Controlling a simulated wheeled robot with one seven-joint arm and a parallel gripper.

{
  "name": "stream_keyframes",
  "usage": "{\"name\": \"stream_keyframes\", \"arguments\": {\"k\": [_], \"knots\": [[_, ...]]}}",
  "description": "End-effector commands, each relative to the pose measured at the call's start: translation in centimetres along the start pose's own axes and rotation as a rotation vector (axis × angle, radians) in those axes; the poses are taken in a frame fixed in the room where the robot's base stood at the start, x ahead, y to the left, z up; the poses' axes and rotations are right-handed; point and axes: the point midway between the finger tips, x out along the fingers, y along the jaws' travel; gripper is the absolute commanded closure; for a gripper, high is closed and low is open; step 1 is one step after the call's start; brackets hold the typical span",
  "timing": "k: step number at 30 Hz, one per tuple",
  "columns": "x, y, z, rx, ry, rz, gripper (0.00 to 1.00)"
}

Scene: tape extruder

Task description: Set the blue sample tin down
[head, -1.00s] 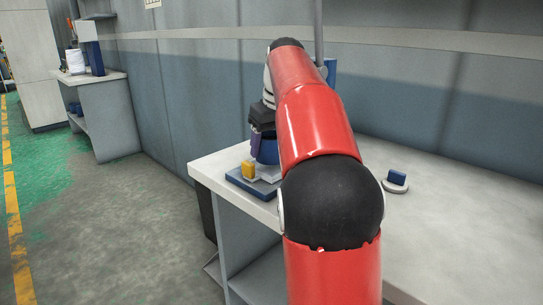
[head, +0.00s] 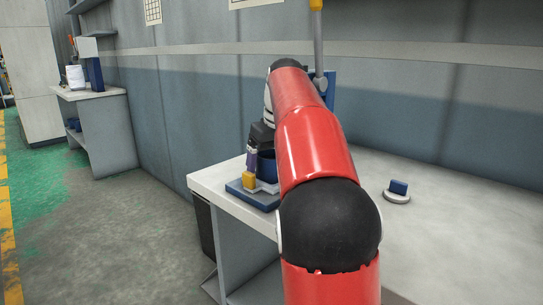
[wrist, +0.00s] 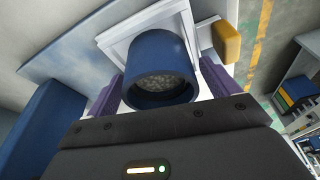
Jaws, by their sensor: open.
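The blue sample tin (head: 266,167) is an open-topped cylinder standing upright on a pale square plate, partly behind my red arm in the head view. In the wrist view the tin (wrist: 158,50) shows grey grainy contents, and the pale plate (wrist: 112,42) lies under it. My gripper (head: 256,160) is open, with one purple finger on each side of the tin. The fingers also show in the wrist view, with the gripper (wrist: 160,84) around the tin. I cannot tell whether either finger touches it.
A yellow block (head: 249,181) sits beside the plate on a blue base (head: 258,199), near the left end of the white bench (head: 455,215). A blue piece on a round pale disc (head: 397,196) stands farther right. Much of the bench's right side is clear.

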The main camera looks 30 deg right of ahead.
Motion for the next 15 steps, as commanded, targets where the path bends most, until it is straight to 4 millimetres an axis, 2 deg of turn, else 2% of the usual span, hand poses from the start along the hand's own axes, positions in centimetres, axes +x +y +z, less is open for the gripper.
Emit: {"name": "stream_keyframes", "arguments": {"k": [5,15], "knots": [[-2.0,0.1,-0.1,0.001,0.003,0.002,0.13],[-9.5,0.1,-0.2,0.001,0.002,0.002,0.13]]}}
